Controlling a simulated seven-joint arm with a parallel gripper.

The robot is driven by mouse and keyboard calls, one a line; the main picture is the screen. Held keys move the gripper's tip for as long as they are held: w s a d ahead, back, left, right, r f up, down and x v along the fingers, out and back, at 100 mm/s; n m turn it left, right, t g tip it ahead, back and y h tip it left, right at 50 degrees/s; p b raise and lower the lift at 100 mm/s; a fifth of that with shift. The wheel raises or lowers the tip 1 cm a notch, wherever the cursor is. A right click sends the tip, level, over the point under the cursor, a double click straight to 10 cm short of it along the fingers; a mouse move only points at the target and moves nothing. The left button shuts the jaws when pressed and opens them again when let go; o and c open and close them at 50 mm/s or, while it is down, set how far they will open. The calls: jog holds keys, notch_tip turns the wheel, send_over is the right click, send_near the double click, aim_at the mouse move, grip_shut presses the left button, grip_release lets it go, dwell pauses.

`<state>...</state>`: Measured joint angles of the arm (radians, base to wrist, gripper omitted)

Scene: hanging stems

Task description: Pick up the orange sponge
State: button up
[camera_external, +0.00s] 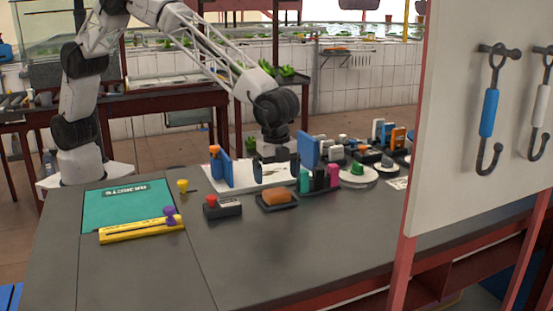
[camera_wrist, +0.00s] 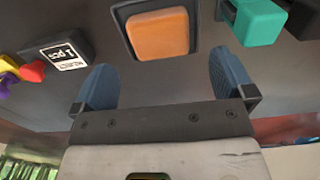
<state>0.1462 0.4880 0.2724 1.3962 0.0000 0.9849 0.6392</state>
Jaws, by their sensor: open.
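The orange sponge (camera_external: 279,197) lies on a small dark holder (camera_external: 290,207) on the grey table. In the wrist view the sponge (camera_wrist: 158,35) is at the top centre, beyond the fingertips and lined up roughly between them. My gripper (camera_external: 275,172) hangs above and a little behind the sponge in the external view, pointing down. In the wrist view my gripper (camera_wrist: 163,80) has its two blue-padded fingers wide apart, with nothing between them. The fingers do not touch the sponge.
A dark block with a red knob (camera_external: 222,206) stands left of the sponge. Teal and pink pieces (camera_external: 318,179) stand close on its right. A yellow bar (camera_external: 140,229) lies on the green mat (camera_external: 110,203). The front table is clear. A white panel with hooks (camera_external: 470,130) stands right.

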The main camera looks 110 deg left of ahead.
aim_at(277, 191)
jog(key=shift+f, duration=2.6)
jog(key=c, duration=0.9)
